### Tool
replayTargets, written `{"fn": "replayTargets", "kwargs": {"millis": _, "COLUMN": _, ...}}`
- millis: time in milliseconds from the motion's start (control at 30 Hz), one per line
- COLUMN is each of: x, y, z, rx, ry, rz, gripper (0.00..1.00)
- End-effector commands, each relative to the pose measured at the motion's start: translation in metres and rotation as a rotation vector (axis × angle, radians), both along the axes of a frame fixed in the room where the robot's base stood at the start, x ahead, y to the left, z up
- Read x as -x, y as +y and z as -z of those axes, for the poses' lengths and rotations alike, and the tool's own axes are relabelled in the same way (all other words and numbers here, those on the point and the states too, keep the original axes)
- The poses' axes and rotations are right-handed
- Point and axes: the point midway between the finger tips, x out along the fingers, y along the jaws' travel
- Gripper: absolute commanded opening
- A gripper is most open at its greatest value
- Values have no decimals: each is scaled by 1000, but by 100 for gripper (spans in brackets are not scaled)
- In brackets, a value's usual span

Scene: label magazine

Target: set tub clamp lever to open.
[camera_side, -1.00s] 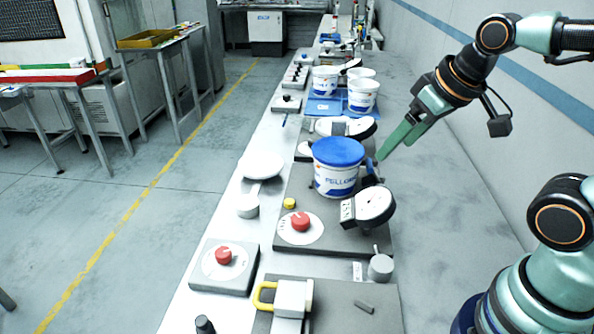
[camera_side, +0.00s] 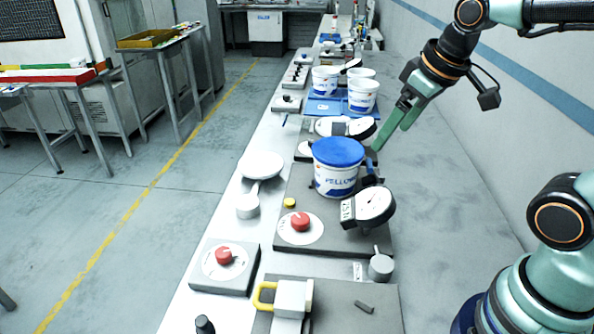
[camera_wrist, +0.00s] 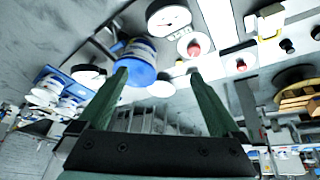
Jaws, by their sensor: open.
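A white tub (camera_side: 336,180) with a blue lid (camera_side: 338,152) stands upright on a dark grey base plate. The tub also shows in the wrist view (camera_wrist: 139,50), just beyond my left fingertip. A dark blue clamp part (camera_side: 371,172) sits at the tub's right side; it is small and partly hidden, and I cannot tell its lever's position. My gripper (camera_side: 389,139) is open and empty, above and right of the tub's lid. Its two green fingers are spread in the wrist view (camera_wrist: 158,76). I see no contact with the clamp.
A dial gauge (camera_side: 373,205) and a red knob (camera_side: 300,222) stand in front of the tub. Another dial gauge (camera_side: 360,128) is behind it. Several white tubs stand on a blue tray (camera_side: 322,108) farther back. The bench right of the tub is clear.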

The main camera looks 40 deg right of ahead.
Motion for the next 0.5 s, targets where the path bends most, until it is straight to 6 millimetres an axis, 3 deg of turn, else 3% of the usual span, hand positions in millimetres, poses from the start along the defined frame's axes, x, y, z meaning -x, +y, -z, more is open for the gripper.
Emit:
{"fn": "replayTargets", "kwargs": {"millis": 267, "x": -55, "y": -38, "z": -3, "rx": 98, "ry": 171, "rz": -227, "gripper": 100}}
{"fn": "replayTargets", "kwargs": {"millis": 500, "x": -99, "y": -77, "z": 17, "rx": 129, "ry": 307, "rz": -442, "gripper": 100}}
